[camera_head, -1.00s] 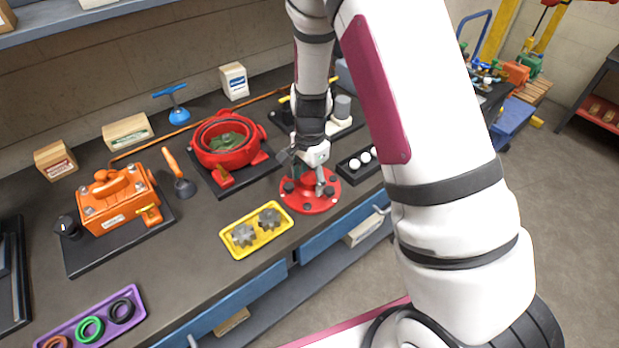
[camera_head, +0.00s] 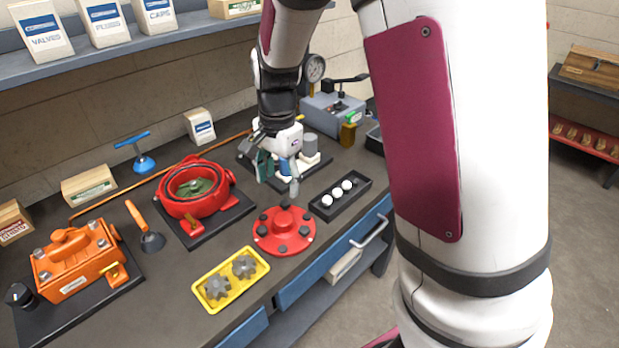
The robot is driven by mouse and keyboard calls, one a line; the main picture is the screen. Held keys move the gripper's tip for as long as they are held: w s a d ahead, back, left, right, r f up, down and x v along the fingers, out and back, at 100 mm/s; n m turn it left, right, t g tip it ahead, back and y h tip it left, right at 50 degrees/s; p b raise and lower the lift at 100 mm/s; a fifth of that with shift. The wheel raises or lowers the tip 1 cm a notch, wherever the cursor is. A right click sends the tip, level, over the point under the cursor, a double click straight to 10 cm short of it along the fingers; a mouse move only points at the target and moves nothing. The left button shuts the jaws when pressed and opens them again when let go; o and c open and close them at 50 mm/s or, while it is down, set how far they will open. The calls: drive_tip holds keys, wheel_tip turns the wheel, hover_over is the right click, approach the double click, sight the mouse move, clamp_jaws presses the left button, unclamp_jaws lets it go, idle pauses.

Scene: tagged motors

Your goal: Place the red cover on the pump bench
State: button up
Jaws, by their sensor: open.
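The red cover (camera_head: 284,232) is a round red disc with a raised hub and dark bolts around its rim. It lies flat on the dark bench top (camera_head: 175,285) near the front edge. My gripper (camera_head: 279,183) is open and empty, above and just behind the cover, apart from it. A red round pump housing (camera_head: 196,187) with an open top and a green inside sits on a black base plate left of my gripper. No label shows which part is the pump bench.
A yellow tray with gears (camera_head: 232,280) lies left of the cover. A black tray with white balls (camera_head: 340,194) lies right of it. An orange motor (camera_head: 78,262), a blue-handled tool (camera_head: 140,153) and a grey gauge unit (camera_head: 333,108) stand around. My arm hides the right side.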

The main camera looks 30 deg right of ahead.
drive_tip(key=s+r+n+t, duration=0.5)
drive_tip(key=s+r+n, duration=0.8)
drive_tip(key=s+r, duration=0.4)
drive_tip(key=s, duration=0.4)
drive_tip(key=shift+d+r, duration=0.15)
drive_tip(key=shift+r, duration=0.15)
